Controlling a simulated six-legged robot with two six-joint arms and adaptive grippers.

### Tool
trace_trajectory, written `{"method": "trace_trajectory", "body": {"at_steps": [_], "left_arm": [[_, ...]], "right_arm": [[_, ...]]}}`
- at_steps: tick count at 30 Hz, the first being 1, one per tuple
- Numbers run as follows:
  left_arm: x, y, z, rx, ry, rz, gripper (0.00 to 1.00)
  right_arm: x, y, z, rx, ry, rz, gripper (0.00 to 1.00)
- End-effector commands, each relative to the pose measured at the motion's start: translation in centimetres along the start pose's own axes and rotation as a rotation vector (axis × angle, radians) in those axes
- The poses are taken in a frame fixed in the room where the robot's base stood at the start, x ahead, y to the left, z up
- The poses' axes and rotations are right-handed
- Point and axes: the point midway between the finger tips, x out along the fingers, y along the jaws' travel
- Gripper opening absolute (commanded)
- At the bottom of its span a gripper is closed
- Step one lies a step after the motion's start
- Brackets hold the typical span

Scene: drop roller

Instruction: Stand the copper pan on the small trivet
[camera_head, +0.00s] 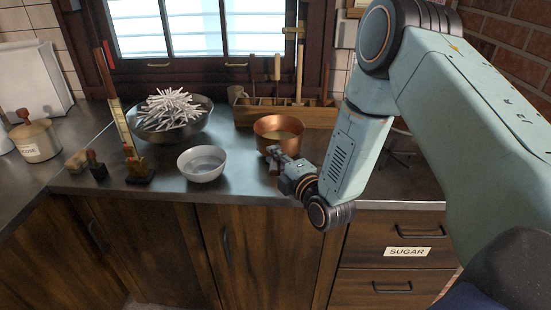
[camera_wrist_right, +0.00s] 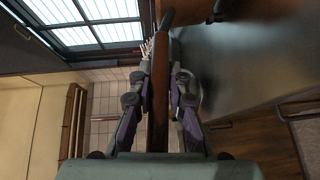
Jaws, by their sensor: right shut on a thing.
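The copper pan (camera_head: 279,138) is upright at the middle of the counter and holds a yellowish-brown content. Whether its base touches the counter is hard to tell. My right gripper (camera_head: 275,158) is at the pan's near side, shut on its handle. In the right wrist view the long brown handle (camera_wrist_right: 159,100) lies between the two fingers of the right gripper (camera_wrist_right: 158,85). A thin dark wire shape (camera_head: 399,155), probably the small trivet, shows on the counter to the right, partly hidden by my right arm. My left gripper is out of view.
A white bowl (camera_head: 202,164) stands left of the pan. A dark bowl of white sticks (camera_head: 171,113) is behind it. A wooden tool rack (camera_head: 322,116) lies behind the pan. A tall thermometer-like stand (camera_head: 129,145) and a lidded jar (camera_head: 36,141) are farther left.

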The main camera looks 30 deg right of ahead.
Motion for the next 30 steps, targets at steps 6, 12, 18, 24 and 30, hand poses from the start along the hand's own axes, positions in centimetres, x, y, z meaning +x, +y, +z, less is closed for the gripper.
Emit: {"method": "trace_trajectory", "body": {"at_steps": [6,12,18,24,30], "left_arm": [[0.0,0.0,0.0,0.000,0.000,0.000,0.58],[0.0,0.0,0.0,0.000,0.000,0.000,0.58],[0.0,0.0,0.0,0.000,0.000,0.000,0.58],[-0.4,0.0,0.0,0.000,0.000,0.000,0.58],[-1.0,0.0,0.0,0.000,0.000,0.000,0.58]], "right_arm": [[0.0,0.0,0.0,0.000,0.000,-0.001,0.33],[0.0,0.0,0.0,0.000,0.000,-0.001,0.39],[-0.3,0.0,0.0,0.000,0.000,-0.002,0.39],[-3.0,0.0,0.1,0.004,-0.003,-0.005,0.39],[-7.3,0.0,0.1,0.005,-0.003,-0.006,0.39]]}}
